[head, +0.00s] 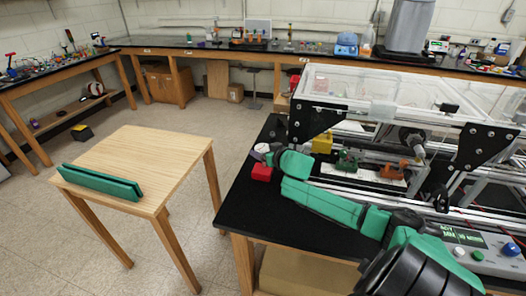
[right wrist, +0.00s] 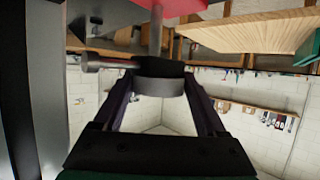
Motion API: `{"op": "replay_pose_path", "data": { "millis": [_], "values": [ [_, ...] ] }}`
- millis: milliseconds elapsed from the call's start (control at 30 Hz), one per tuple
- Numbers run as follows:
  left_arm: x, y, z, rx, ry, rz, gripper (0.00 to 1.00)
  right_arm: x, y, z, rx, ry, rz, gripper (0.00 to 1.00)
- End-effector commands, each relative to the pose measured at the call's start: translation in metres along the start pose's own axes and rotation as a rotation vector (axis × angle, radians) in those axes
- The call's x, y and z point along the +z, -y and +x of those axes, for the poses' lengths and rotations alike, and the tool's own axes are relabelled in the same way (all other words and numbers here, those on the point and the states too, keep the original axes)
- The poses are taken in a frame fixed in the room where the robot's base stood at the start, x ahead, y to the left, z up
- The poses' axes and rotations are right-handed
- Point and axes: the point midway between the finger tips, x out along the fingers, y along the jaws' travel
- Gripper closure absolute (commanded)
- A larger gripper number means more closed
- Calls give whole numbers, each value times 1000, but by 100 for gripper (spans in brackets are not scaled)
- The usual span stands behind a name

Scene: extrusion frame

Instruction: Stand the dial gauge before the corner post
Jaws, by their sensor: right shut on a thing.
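My right arm reaches leftward over the black bench. Its gripper (head: 267,151) is small and partly hidden by the wrist in the head view. In the right wrist view the gripper (right wrist: 162,98) is shut on the dial gauge (right wrist: 160,83), a dark round body with a thin stem and a side rod. In the head view only a pale bit of the gauge (head: 260,148) shows. The extrusion frame (head: 385,110) stands to the right of the gripper. Its near left corner has a black bracket (head: 313,119); the post below is partly hidden. My left gripper is out of view.
A red block (head: 262,172) sits just below the gripper at the bench's left edge. A yellow block (head: 322,144), a green part (head: 346,160) and an orange part (head: 393,171) are by the frame. A wooden table (head: 150,160) with a green holder (head: 100,183) stands left, across open floor.

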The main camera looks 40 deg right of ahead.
Motion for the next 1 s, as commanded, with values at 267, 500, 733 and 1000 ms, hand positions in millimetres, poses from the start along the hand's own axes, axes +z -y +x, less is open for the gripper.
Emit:
{"op": "replay_pose_path", "data": {
  "millis": [267, 500, 733, 1000],
  "values": [
    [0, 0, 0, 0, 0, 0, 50, 0, 0, 1, -1, -7, -2, 100],
    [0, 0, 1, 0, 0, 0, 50, 3, 0, 2, 0, -3, -1, 13],
    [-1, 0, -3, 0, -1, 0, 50, 0, 0, -1, -1, -2, -1, 13],
    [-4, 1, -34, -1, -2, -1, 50, -4, 0, -33, -1, 2, 1, 13]
  ]
}}
